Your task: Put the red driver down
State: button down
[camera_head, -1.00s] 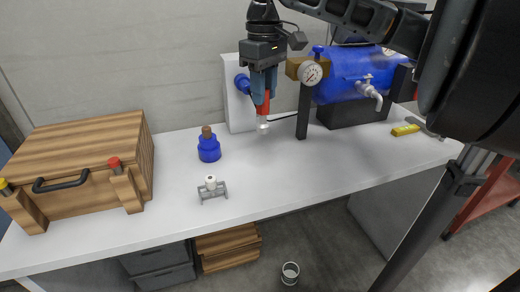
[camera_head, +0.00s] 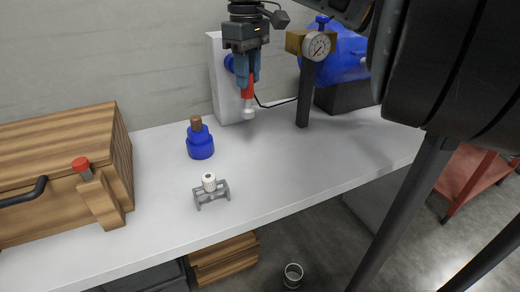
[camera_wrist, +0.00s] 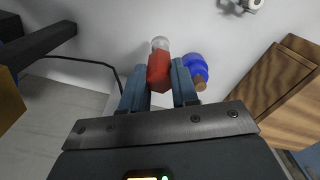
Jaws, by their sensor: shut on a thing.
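The red driver (camera_head: 248,90) has a red handle and a pale tip that points down. My gripper (camera_head: 247,80) is shut on its handle and holds it above the white bench, in front of a white upright panel. In the wrist view the red driver (camera_wrist: 159,68) sits between the two blue fingers of my gripper (camera_wrist: 160,84), its pale end pointing away. The head view shows the pale tip over the bench top; I cannot tell the exact gap beneath it.
A blue bottle with a brown stopper (camera_head: 200,142) and a small grey stand with a white cap (camera_head: 211,190) are on the white bench (camera_head: 270,165). A wooden chest (camera_head: 60,160) is at left. A gauge on a post (camera_head: 316,46) and a blue tank (camera_head: 345,60) are right.

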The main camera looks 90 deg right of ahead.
jog(key=shift+w+d+f+b, duration=0.15)
jog(key=shift+f+b, duration=0.25)
jog(key=shift+f, duration=0.5)
notch_tip(320, 180, down, 10)
jog(key=c, duration=0.8)
grip_release()
jog(key=shift+c, duration=0.2)
jog(key=shift+r, duration=0.1)
